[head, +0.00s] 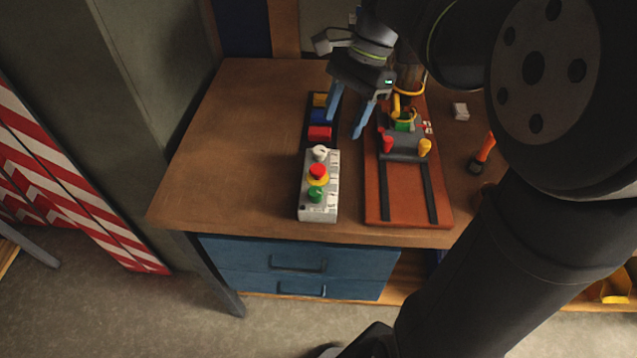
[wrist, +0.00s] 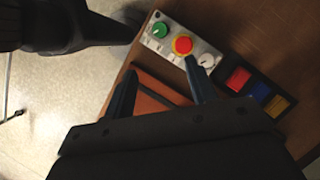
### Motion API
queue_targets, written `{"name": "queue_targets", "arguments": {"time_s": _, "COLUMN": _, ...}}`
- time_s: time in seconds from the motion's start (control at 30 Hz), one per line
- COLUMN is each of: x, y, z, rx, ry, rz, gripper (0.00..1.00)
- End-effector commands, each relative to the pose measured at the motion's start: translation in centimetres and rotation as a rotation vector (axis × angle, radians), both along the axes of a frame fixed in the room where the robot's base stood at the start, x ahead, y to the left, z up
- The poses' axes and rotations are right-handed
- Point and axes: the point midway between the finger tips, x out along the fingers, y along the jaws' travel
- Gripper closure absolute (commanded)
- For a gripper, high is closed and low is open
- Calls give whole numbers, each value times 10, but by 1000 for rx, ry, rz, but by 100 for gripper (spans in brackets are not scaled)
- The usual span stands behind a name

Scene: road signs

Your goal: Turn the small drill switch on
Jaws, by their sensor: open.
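A grey control box (head: 328,205) lies on the wooden table, left of the drill base. It carries a green button (head: 315,194), a red button on a yellow collar (head: 317,171) and a white rotary knob (head: 320,153). The knob also shows in the wrist view (wrist: 207,61); its setting is too small to read. The drill on its red-brown base (head: 398,203) is partly hidden behind my arm. My gripper (head: 347,120) is open and empty, above the table beyond the box's knob end. In the wrist view one blue finger overlaps the area beside the knob.
A black tray (head: 308,135) with red, blue and yellow blocks adjoins the box's far end. Red and yellow handles (head: 425,147) stand on the drill base. The table's left side is clear.

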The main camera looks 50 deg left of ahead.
Motion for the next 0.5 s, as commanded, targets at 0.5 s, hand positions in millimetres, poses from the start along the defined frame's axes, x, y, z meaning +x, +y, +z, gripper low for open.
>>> {"name": "queue_targets", "arguments": {"time_s": 0.5, "x": -41, "y": -1, "z": -99, "rx": -3, "ry": 4, "rz": -1, "gripper": 48}}
